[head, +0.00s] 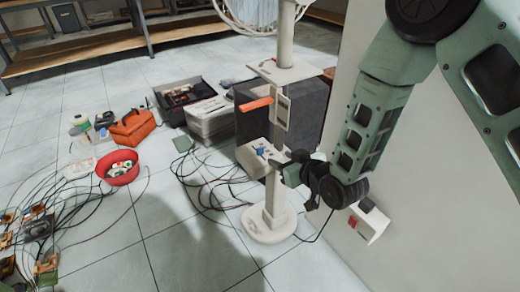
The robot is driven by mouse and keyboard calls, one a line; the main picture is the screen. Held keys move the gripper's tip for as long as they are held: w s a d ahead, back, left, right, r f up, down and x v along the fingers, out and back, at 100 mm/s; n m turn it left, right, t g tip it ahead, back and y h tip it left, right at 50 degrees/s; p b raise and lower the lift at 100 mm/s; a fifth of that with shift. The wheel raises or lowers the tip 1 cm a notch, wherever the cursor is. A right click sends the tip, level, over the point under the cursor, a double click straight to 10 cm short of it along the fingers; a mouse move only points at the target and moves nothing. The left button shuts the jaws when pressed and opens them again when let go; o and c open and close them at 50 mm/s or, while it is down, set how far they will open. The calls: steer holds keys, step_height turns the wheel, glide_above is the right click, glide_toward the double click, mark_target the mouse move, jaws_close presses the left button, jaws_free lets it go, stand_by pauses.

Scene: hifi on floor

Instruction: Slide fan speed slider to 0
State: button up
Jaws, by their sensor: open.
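A white standing fan (285,35) stands on a round base (270,225), its caged head cut off at the top edge. A pale control box (250,160) is on its pole at mid height, with a small blue part (262,152) on its face. I cannot tell for sure which part is the slider, or its setting. My gripper (280,162) reaches in from the right and is open, close to the box's right side and the pole. I cannot tell whether it touches them. Its fingers are dark and small in the picture, and they hide part of the box and pole.
An orange piece (256,104) sticks out left of the pole above the box. A dark grey block (310,115) stands behind the fan, and a pale wall or panel is at right. Cables, a red bowl (118,178) and an orange bag (133,127) lie on the left floor.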

mark_target(261, 149)
steer(key=b+x, duration=0.2)
steer(key=x, duration=1.1)
